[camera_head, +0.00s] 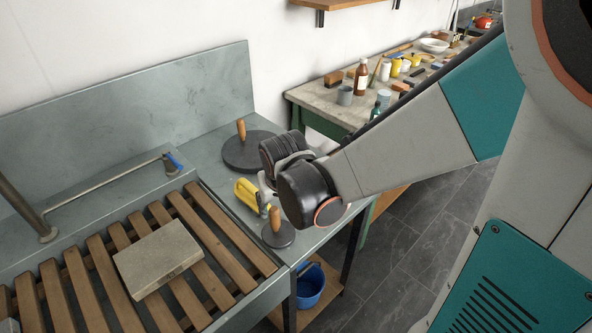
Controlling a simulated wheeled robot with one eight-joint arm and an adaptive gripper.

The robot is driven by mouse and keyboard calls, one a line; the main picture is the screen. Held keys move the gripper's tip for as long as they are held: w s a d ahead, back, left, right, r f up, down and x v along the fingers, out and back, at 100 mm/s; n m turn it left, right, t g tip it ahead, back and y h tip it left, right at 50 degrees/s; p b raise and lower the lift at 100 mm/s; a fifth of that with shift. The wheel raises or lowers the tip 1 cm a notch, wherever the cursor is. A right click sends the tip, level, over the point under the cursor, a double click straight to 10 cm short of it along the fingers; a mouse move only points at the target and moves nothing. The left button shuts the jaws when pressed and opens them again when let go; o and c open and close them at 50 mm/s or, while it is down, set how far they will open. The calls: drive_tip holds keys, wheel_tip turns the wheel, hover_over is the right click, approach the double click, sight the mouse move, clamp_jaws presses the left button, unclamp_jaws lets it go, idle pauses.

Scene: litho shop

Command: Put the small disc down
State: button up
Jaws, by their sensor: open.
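The small disc (280,236) is dark, with an upright wooden handle (275,219). It appears to rest flat on the grey metal counter (225,165), close to the front right edge. My gripper (265,195) is open, above and just behind the small disc in the picture. Its fingers are partly hidden by my wrist, and I cannot tell how far they are from the handle. A larger dark disc (236,155) with a wooden handle lies farther back on the same counter.
A yellow object (246,191) lies left of my gripper. A wooden slat rack (208,240) with a grey stone slab (158,262) fills the sink at left. A blue bucket (310,287) stands below. A crowded bench (320,104) with bottles is behind.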

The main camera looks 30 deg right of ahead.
drive_tip(key=s+r+n+t, duration=0.1)
drive_tip(key=s+r+t, duration=0.1)
drive_tip(key=s+r, duration=1.1)
drive_tip(key=shift+s+d+n+t+y, duration=0.2)
drive_tip(key=shift+d+n+t+y, duration=0.1)
drive_tip(key=shift+d, duration=0.05)
idle(0.9)
